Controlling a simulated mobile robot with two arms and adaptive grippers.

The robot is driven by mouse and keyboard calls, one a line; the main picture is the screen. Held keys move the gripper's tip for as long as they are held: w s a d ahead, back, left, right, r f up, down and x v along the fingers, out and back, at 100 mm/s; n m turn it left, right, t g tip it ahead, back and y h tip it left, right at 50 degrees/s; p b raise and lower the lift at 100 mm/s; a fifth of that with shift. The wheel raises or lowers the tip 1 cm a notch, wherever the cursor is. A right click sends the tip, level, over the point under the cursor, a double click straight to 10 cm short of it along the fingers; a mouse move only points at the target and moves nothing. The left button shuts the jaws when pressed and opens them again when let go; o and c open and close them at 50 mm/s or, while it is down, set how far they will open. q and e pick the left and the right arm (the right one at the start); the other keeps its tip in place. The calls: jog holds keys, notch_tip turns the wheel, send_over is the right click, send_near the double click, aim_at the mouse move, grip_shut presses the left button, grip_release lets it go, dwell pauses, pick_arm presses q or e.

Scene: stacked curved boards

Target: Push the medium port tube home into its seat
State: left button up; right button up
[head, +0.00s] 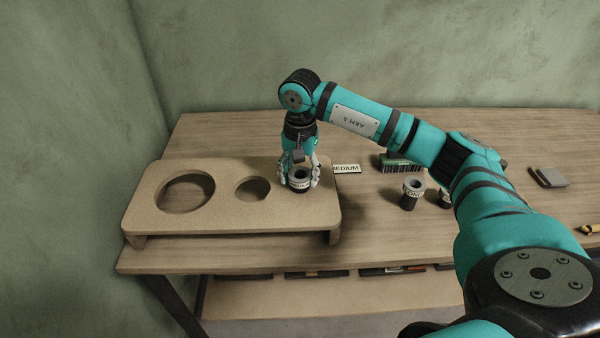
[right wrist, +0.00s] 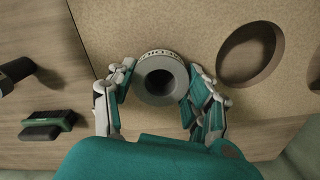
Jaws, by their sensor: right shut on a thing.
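The medium port tube (head: 299,179), a grey hollow cylinder with a pale lettered band, stands upright at the right end of the tan raised board (head: 230,218). In the right wrist view the tube (right wrist: 160,73) shows its open dark bore, with tan board around it. My right gripper (head: 299,172) points down and is shut on the tube, with fingers on both sides of it (right wrist: 160,88). The seat under the tube is hidden, so how deep it sits cannot be told. My left gripper is out of view.
The board has a large open hole (head: 186,204) and a smaller one (head: 252,194) left of the tube. The table's back left is clear.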

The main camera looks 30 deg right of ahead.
jog(key=shift+s+f+b, duration=0.1)
jog(key=shift+f+b, duration=0.8)
jog(key=shift+f, duration=0.3)
jog(key=o, duration=1.5)
jog(key=shift+r, duration=0.25)
notch_tip(320, 180, up, 12)
jog(key=shift+f, duration=0.2)
